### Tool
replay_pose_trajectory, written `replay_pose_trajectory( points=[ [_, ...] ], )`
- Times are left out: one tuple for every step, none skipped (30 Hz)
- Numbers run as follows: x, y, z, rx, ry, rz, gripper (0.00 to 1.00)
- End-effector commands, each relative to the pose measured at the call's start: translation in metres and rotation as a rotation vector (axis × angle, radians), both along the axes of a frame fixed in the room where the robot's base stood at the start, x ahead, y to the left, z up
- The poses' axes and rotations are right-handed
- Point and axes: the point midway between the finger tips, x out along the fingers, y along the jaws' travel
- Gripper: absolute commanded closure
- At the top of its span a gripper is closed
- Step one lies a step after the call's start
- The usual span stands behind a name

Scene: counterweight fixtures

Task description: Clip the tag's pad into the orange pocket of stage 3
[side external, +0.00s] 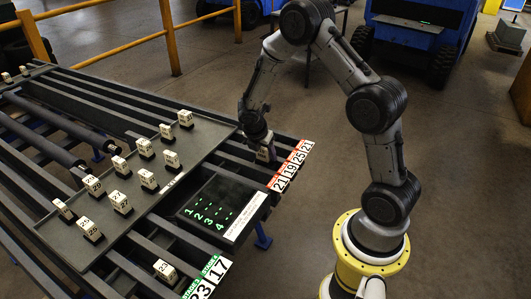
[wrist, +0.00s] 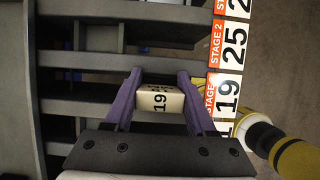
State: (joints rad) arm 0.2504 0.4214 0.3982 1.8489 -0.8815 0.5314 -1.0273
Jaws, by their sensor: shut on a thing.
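My gripper (side external: 262,147) is low over the dark slatted frame, beside the orange-red stage labels. In the wrist view my gripper (wrist: 160,80) has its two purple fingers on either side of a cream tag (wrist: 160,101) marked 19. The tag also shows small under my gripper in the side view (side external: 265,155). Orange-red labels (side external: 290,165) read 21, 19, 25 and 21 in the side view. In the wrist view, the Stage 2 label (wrist: 217,45) has 25 beside it, and 19 is below. The pocket under the tag is hidden, and I cannot tell whether the tag touches it.
A dark tray (side external: 110,220) with several upright numbered tags lies left of my gripper. A black panel (side external: 225,190) with green digits 1 to 4 is in front. A tag marked 23 (side external: 165,269) stands near green-headed labels (side external: 208,278). Dark bars run across the frame.

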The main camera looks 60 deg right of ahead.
Motion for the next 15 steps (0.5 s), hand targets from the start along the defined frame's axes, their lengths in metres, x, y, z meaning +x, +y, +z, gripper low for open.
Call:
replay_pose_trajectory(
  points=[
    [-0.0019, -0.0007, -0.0204, 0.026, 0.007, 0.004, 1.0],
    [-0.0018, -0.0007, -0.0208, 0.026, 0.007, 0.004, 1.0],
    [-0.0019, -0.0007, -0.0216, 0.026, 0.007, 0.005, 1.0],
    [-0.0019, -0.0007, -0.022, 0.026, 0.007, 0.005, 1.0],
    [-0.0019, -0.0006, -0.0226, 0.026, 0.008, 0.004, 1.0],
    [-0.002, -0.0007, -0.0234, 0.026, 0.008, 0.004, 1.0],
    [-0.002, -0.0007, -0.0239, 0.026, 0.008, 0.004, 1.0],
    [-0.002, -0.0007, -0.0245, 0.026, 0.008, 0.004, 1.0],
    [-0.002, -0.0007, -0.0251, 0.026, 0.008, 0.004, 1.0],
    [-0.002, -0.0007, -0.0257, 0.026, 0.008, 0.004, 1.0],
    [-0.002, -0.0006, -0.0262, 0.026, 0.008, 0.003, 1.0],
    [-0.002, -0.0006, -0.0268, 0.026, 0.008, 0.003, 1.0],
    [-0.002, -0.0007, -0.0273, 0.026, 0.008, 0.003, 1.0],
    [-0.0019, -0.0007, -0.0279, 0.026, 0.008, 0.003, 1.0],
    [-0.0018, -0.0007, -0.0285, 0.026, 0.008, 0.003, 1.0]
  ],
)
